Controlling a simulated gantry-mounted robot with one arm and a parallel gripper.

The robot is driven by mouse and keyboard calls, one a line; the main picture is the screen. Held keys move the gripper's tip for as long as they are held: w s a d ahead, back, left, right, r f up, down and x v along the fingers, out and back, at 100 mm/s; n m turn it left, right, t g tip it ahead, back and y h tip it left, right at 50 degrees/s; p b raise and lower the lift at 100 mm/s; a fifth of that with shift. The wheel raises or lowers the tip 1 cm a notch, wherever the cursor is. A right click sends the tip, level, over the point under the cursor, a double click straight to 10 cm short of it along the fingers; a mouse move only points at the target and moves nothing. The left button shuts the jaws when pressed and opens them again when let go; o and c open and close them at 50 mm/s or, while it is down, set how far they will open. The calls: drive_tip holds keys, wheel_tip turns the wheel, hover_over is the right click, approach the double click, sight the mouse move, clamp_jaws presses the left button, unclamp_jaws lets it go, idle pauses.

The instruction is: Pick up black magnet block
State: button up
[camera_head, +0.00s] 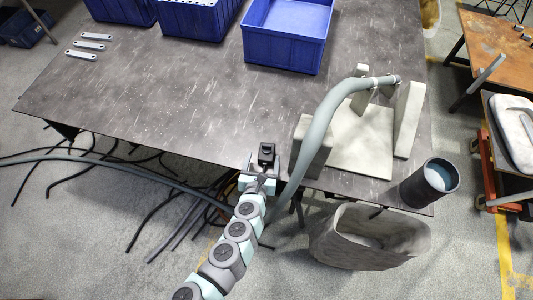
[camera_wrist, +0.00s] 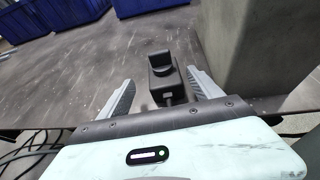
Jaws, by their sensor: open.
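The black magnet block (camera_head: 266,153) stands near the front edge of the dark table (camera_head: 170,95), left of a grey concrete-like fixture. In the wrist view the block (camera_wrist: 164,80) is a dark body with a raised knob on top. It sits between the two grey fingers, near their tips. My gripper (camera_wrist: 162,88) is open, with a gap showing between each finger and the block. In the head view my gripper (camera_head: 264,168) reaches in from the front edge, and its fingers are small and partly hidden.
The concrete-like fixture (camera_head: 358,140) with a grey hose (camera_head: 320,118) stands close right of the block. A dark cylinder (camera_head: 430,183) is at the right corner. Blue bins (camera_head: 287,33) and several small metal strips (camera_head: 88,45) lie at the back. The table's middle is clear.

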sight(266, 154)
drive_tip(key=x, duration=0.5)
drive_tip(key=shift+d+b, duration=0.35)
drive_tip(key=shift+b, duration=0.05)
clamp_jaws()
idle(0.4)
